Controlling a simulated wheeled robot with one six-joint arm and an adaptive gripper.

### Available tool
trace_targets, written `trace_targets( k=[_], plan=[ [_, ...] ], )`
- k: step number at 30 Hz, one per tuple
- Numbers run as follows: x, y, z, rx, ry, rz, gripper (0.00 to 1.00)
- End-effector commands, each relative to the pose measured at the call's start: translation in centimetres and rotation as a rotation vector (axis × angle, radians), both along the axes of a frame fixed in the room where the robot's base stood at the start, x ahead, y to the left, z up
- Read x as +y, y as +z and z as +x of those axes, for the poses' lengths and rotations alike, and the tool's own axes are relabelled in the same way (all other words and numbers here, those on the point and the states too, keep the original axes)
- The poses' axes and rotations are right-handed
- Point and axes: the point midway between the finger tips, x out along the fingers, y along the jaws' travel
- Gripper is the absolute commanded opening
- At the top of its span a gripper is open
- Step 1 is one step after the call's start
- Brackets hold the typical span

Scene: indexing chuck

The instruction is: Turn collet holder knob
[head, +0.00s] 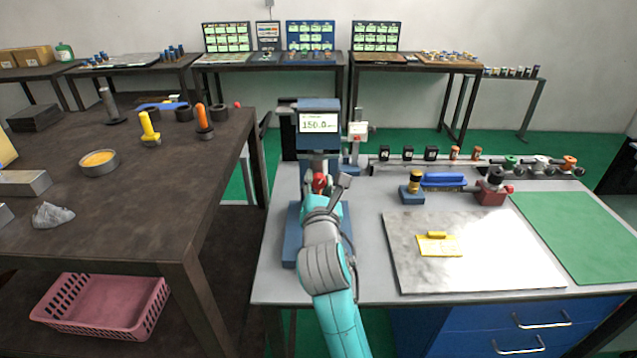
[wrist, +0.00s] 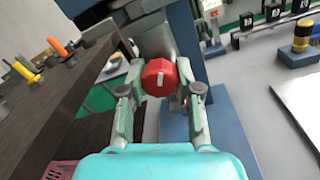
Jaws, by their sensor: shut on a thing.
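The red knob (wrist: 158,79) is faceted, with a pale mark on its face, and sits at the front of the blue machine. My gripper (wrist: 160,84) is around it in the wrist view, with one finger on each side, shut on it. In the head view the red knob (head: 319,181) shows just beyond my gripper (head: 322,192), partly hidden by it. The blue machine (head: 319,105) stands on the grey bench and has a display reading about 150.0. The exact finger contact is hard to make out.
A grey plate (head: 520,262) with a yellow block (head: 438,244) lies right of my arm. A blue brush-like item (head: 443,180) and a red block (head: 490,196) stand behind it. A dark table (head: 130,220) stands close on the left, with a pink basket (head: 100,305) below.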

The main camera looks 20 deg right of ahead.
Motion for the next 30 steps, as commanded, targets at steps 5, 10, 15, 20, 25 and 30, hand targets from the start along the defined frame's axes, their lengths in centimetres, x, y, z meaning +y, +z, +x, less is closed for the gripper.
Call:
trace_targets(
  k=[5,10,15,20,25,30],
  plan=[
    [0.03,-0.02,0.01,-0.047,0.0,0.146,0.0],
    [0.06,-0.03,0.02,-0.095,0.0,0.3,0.0],
    [0.09,-0.01,0.02,-0.146,0.001,0.455,0.0],
    [0.09,0.01,0.02,-0.193,0.0,0.598,0.0],
    [0.11,0.02,0.03,-0.242,0.0,0.753,0.0],
    [0.1,0.05,0.03,-0.292,-0.001,0.905,0.0]
  ],
)
